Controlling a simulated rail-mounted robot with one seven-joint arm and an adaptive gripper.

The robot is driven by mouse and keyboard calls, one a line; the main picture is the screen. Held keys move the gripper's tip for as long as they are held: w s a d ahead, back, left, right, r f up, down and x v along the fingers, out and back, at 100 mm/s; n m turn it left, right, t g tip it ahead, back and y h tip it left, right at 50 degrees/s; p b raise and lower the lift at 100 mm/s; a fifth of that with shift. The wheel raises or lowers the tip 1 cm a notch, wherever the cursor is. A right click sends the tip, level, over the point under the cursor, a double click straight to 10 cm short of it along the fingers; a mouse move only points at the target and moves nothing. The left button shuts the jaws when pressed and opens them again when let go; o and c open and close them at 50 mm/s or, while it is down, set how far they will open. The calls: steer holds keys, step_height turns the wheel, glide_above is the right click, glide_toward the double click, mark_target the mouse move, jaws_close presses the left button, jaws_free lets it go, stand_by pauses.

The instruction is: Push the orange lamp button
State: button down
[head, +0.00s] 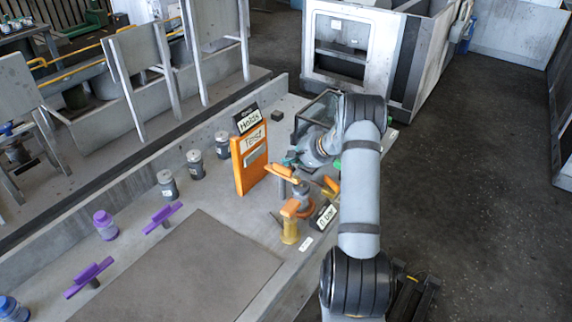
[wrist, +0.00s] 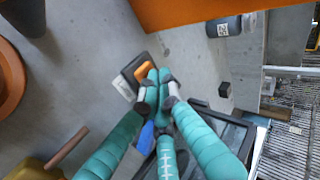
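In the head view my gripper (head: 292,159) is left of my arm, over the bench by the dark-framed box. An orange piece (head: 331,186) shows there beside my arm, perhaps the same button; my arm hides part of that area.
An orange sign board (head: 250,160) stands left of my gripper. An orange valve-like part (head: 284,172), a yellow-orange fitting (head: 290,222) and a gauge sign (head: 325,214) stand close by. A blue piece (wrist: 146,137) is between the fingers in view. Grey canisters (head: 168,185) stand further left.

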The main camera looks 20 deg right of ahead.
steer(key=shift+r+p, duration=1.45)
steer(key=shift+r, duration=1.05)
